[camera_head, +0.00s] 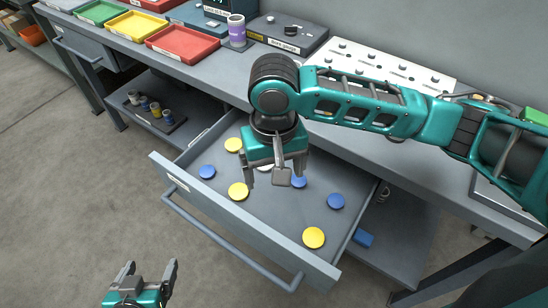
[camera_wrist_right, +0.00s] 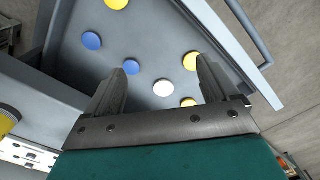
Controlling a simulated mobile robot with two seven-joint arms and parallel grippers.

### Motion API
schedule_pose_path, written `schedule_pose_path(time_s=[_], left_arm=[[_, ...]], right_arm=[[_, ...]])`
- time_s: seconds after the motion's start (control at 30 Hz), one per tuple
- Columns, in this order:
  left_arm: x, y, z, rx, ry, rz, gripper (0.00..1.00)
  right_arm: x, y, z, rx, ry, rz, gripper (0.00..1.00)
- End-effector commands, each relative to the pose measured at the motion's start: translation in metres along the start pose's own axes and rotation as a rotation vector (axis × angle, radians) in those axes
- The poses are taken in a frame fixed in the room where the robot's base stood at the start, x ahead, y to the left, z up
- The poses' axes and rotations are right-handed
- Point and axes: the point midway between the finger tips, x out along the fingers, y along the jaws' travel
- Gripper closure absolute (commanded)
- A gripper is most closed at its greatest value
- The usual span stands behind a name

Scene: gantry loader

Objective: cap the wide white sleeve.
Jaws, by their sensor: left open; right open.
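The open drawer (camera_head: 270,220) holds several yellow and blue round caps. One white cap (camera_wrist_right: 164,88) lies in it, seen between my right fingers in the right wrist view; in the head view it is mostly hidden behind that gripper. My right gripper (camera_head: 272,175) is open and empty, pointing down above the drawer. My left gripper (camera_head: 143,276) is open and empty at the bottom left, in front of the drawer. Several small sleeves stand on a dark tray (camera_head: 173,127) on the lower shelf; one looks white (camera_head: 133,97), but I cannot tell its width.
The bench top carries green, yellow and red trays (camera_head: 183,42), a purple-banded cylinder (camera_head: 237,32), a dark grey box (camera_head: 288,33) and a white panel with pegs (camera_head: 385,68). The drawer's front handle (camera_head: 230,240) sticks out. Open floor lies to the left.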

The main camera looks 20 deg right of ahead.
Motion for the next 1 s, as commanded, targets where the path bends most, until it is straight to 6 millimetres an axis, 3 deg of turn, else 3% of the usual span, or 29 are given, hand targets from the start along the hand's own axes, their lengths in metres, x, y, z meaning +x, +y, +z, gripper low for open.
schedule_pose_path(time_s=[0.1,0.5,0.7,1.0], left_arm=[[0.004,0.001,0.005,-0.001,0.002,0.000,0.15],[0.012,0.001,0.019,-0.003,0.004,0.001,0.15],[0.014,0.002,0.022,-0.003,0.003,0.000,0.15],[0.014,0.001,0.022,-0.003,0.003,0.000,0.15]], right_arm=[[0.027,0.000,0.000,0.002,-0.002,0.001,0.12],[0.101,0.000,0.001,0.001,-0.002,0.001,0.12],[0.119,0.000,0.000,0.000,0.000,0.001,0.12],[0.122,0.000,0.000,-0.001,0.000,0.000,0.12]])
